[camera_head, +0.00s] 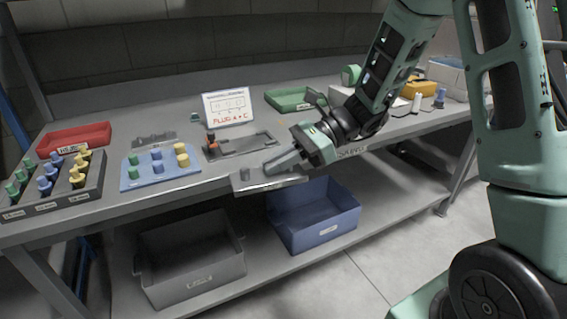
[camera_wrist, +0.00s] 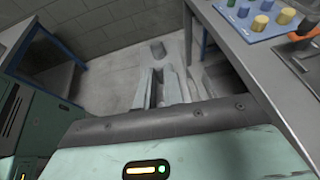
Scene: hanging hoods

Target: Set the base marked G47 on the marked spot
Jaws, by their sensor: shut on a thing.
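My gripper (camera_head: 286,163) is shut on a flat grey base (camera_head: 262,184) with a short grey peg standing on it near its left end. It holds the base tilted slightly, in front of and above the bench's front edge. In the wrist view, my gripper's fingers (camera_wrist: 166,88) point toward the floor side, and the grey peg (camera_wrist: 157,48) shows beyond them. No G47 mark is readable on the base. A dark grey fixture (camera_head: 232,150) with an orange-tipped part lies on the bench behind the base. I cannot make out a marked spot.
A blue board with coloured pegs (camera_head: 160,179) and a dark peg rack (camera_head: 50,196) are at the left. A red tray (camera_head: 74,139), white sign (camera_head: 228,108) and green tray (camera_head: 290,99) stand behind. A blue bin (camera_head: 316,222) and grey bin (camera_head: 190,262) sit on the lower shelf.

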